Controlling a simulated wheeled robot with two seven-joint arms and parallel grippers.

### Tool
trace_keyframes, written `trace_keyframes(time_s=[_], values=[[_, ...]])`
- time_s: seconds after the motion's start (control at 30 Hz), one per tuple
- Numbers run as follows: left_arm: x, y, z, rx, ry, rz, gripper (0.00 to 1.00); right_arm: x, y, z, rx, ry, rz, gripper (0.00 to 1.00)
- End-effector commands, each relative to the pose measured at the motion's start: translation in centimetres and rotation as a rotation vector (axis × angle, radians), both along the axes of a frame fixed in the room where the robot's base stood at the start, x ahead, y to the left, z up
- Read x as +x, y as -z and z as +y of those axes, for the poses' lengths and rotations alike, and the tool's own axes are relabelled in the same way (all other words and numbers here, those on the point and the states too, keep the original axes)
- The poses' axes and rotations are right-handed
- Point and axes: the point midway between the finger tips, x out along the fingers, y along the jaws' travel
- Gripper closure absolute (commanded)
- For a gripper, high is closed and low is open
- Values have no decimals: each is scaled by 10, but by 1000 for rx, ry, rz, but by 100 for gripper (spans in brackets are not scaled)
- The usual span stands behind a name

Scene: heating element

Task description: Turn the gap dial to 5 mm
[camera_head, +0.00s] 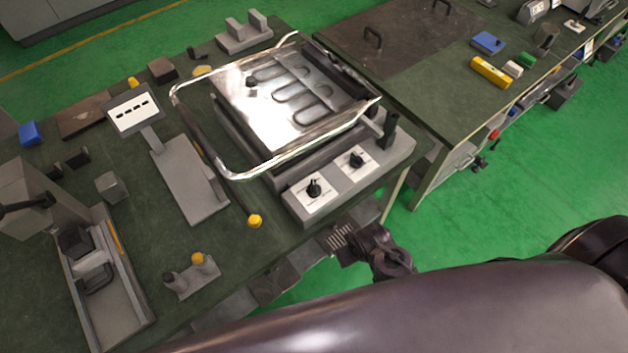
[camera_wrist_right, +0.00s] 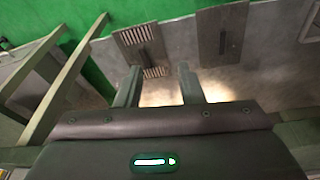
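The bench machine has a grey control block (camera_head: 385,163) at its front with two black dials on white plates. One dial (camera_head: 314,188) is on the left and the other dial (camera_head: 356,160) is to its right. Their lettering is too small to read, so I cannot tell which is the gap dial or its setting. My right gripper (camera_head: 372,248) is below and in front of the block, beside the bench's front edge, apart from both dials. In the right wrist view its two fingers (camera_wrist_right: 160,76) are spread with nothing between them. My left gripper is not in view.
A shiny bent tube frame (camera_head: 240,175) surrounds the heating plate (camera_head: 290,100) behind the dials. A black upright knob (camera_head: 389,130) stands at the block's right end. A yellow-tipped rod (camera_head: 255,221) lies left of the block. Slotted grey panels (camera_wrist_right: 140,38) face the right wrist camera.

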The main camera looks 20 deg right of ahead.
Motion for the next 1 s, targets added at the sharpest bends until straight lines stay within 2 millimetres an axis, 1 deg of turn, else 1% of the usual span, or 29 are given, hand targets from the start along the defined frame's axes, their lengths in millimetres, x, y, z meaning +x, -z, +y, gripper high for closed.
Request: trace_keyframes(time_s=[0.03,0.1,0.2,0.37,0.47,0.53,0.57,0.6,0.77,1.0], values=[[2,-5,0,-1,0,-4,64,5,-28,1,1,1,-12,65],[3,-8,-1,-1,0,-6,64,11,-58,1,2,3,-22,65],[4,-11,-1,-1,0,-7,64,15,-94,2,5,7,-38,65],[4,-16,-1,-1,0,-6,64,18,-146,5,15,16,-73,65],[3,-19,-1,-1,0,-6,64,21,-177,9,35,27,-111,65],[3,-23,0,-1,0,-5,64,26,-203,17,68,49,-173,65],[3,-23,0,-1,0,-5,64,31,-207,22,86,64,-206,65],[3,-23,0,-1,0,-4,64,35,-208,26,104,80,-239,65],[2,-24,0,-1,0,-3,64,52,-205,38,144,132,-353,65],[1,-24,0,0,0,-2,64,73,-189,53,167,222,-535,65]])
